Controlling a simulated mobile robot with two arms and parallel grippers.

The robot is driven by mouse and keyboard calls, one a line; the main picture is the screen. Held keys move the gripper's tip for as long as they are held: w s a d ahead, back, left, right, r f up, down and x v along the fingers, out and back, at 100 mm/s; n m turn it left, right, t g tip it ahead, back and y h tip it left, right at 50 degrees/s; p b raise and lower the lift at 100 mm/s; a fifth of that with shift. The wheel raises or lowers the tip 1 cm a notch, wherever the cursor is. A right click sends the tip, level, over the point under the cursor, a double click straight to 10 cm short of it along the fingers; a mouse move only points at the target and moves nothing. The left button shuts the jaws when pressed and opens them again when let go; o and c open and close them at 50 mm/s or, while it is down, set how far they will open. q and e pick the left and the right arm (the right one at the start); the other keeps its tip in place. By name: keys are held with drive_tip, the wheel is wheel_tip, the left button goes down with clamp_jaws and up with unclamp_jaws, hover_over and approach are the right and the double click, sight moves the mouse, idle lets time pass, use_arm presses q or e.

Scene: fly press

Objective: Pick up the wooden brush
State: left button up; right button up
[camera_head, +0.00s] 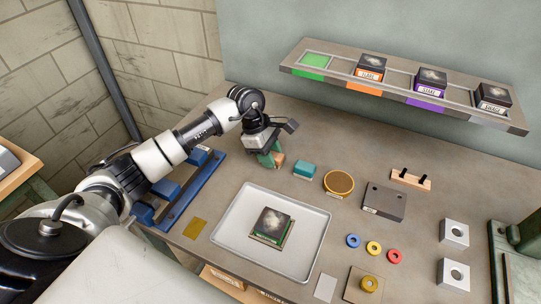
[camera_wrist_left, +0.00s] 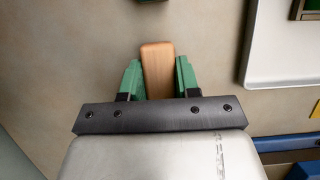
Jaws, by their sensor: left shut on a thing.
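The wooden brush (camera_wrist_left: 158,68) is a light brown block with rounded corners, seen in the left wrist view between the two green fingers of my left gripper (camera_wrist_left: 158,80). The gripper is shut on it, with a finger on each side. In the head view the brush (camera_head: 278,159) shows only in part beside the green fingertips of my left gripper (camera_head: 268,158), at the bench's back left. The gripper hides the rest of it. I cannot tell whether the brush touches the bench. My right gripper is not in view.
A teal block (camera_head: 304,170) and a round brown-topped dish (camera_head: 339,183) stand right of the gripper. A metal tray (camera_head: 313,257) with a dark box lies in front. A blue rack (camera_head: 178,205) lies left. A shelf (camera_head: 345,80) with boxes hangs above, at the back.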

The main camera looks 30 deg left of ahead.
sight(275, 155)
use_arm(q)
drive_tip(key=shift+r, duration=0.6)
wheel_tip(275, 155, up, 3)
drive_tip(key=shift+f+b, duration=0.15)
drive_tip(key=shift+b, duration=0.6)
drive_tip(key=d+r+b, duration=0.2)
drive_tip(key=d+r, duration=0.5)
drive_tip(key=d, duration=0.4)
drive_tip(key=shift+w+d, duration=0.3)
drive_tip(key=shift+d, duration=0.05)
